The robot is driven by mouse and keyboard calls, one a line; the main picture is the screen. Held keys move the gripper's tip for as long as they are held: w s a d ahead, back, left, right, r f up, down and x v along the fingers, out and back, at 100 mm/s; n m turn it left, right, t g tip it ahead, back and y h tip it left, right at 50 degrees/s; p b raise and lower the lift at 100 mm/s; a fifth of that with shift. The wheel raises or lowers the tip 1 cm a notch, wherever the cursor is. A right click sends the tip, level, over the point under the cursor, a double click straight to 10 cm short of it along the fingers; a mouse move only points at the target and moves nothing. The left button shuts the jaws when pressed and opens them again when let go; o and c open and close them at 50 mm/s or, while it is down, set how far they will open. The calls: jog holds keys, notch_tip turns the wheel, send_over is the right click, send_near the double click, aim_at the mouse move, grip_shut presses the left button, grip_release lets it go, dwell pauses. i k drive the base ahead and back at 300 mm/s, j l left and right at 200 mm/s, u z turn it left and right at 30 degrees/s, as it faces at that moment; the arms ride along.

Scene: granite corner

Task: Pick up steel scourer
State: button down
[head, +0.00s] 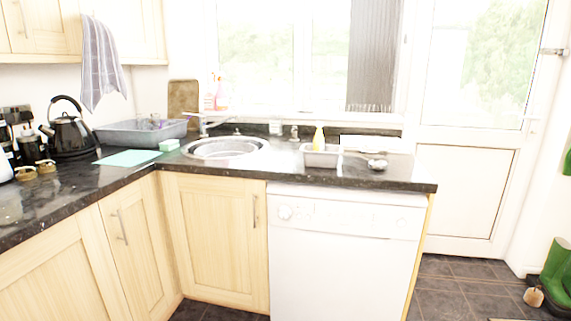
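A small grey, rounded, metallic-looking thing, which looks like the steel scourer (377,164), lies on the dark granite counter (405,180) near its right end, above the white dishwasher. It is small in the head view, so its texture is hard to make out. Another thin greyish thing seems to lie just behind it, and I cannot tell whether they touch. My gripper is not in the head view.
Green boots (556,275) stand on the floor at right.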

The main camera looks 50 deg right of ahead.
aim_at(377, 165)
jog(key=k+l+u, duration=0.2)
jog(key=l, duration=0.7)
jog(key=k+l+u, duration=0.25)
jog(key=k+l, duration=0.2)
jog(key=l, duration=0.35)
jog(key=k+l+u, duration=0.2)
jog(key=k+l, duration=0.25)
jog(key=l, duration=0.35)
jog(key=k+l+u, duration=0.2)
jog(key=k+l, duration=0.3)
jog(key=l, duration=0.15)
jog(key=k+l+u, duration=0.25)
jog(key=k+l, duration=0.25)
jog(key=l, duration=0.15)
